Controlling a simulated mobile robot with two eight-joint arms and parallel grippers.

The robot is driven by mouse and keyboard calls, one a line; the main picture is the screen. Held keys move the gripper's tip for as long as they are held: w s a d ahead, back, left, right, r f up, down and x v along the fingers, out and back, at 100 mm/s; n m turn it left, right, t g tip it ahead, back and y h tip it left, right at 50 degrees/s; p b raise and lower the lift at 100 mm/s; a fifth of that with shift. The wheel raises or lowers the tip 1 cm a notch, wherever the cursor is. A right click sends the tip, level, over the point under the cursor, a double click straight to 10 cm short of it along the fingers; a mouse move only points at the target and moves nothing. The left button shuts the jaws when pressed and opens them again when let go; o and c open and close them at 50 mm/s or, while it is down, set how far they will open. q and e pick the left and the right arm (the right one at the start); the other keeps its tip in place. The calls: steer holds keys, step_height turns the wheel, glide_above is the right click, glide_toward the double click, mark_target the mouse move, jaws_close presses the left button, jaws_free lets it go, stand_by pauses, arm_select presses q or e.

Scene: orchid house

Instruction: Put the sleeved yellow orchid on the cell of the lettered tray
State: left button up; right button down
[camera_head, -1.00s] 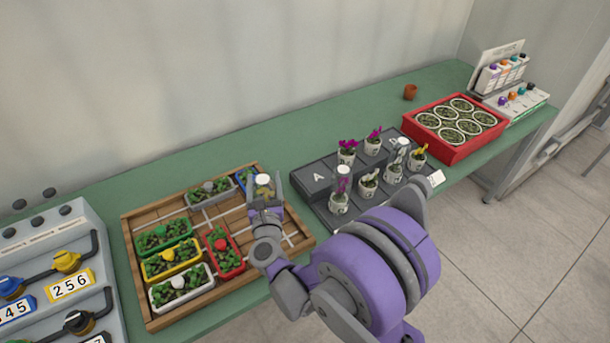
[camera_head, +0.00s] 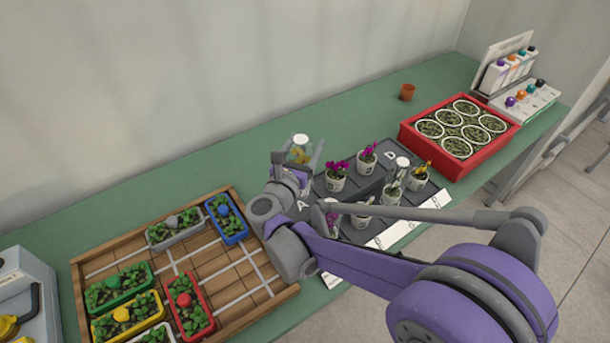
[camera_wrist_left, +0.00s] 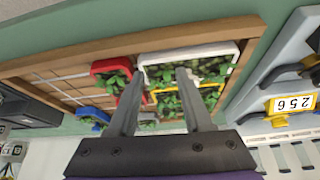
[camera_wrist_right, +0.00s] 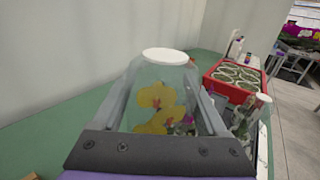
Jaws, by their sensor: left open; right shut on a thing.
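The sleeved yellow orchid (camera_head: 300,153), in a clear sleeve with a white round top, is held upright in my right gripper (camera_head: 299,165). It fills the middle of the right wrist view (camera_wrist_right: 158,105), between the fingers; its lower part is hidden. The dark grey lettered tray (camera_head: 393,153) shows letter D at the back right and an A partly hidden by my gripper. The held orchid appears at the tray's left end; its height above it is unclear. My left gripper (camera_wrist_left: 161,73) is open and empty in the left wrist view, over the planter tray.
On the lettered tray stand magenta orchids (camera_head: 336,176), a sleeved plant (camera_head: 395,185) and a small yellow orchid (camera_head: 420,172). A red crate (camera_head: 455,163) lies beyond to the right. A wooden tray (camera_head: 232,298) with coloured planters is left.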

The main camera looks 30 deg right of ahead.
arm_select(q)
steer(key=shift+s+f+b, duration=0.15)
steer(key=shift+f+b, duration=0.25)
steer(key=shift+f, duration=0.15)
arm_select(e)
step_height(320, 180, down, 6)
arm_select(q)
steer(key=shift+f, duration=0.1)
arm_select(e)
steer(key=shift+f, duration=0.25)
jaws_free()
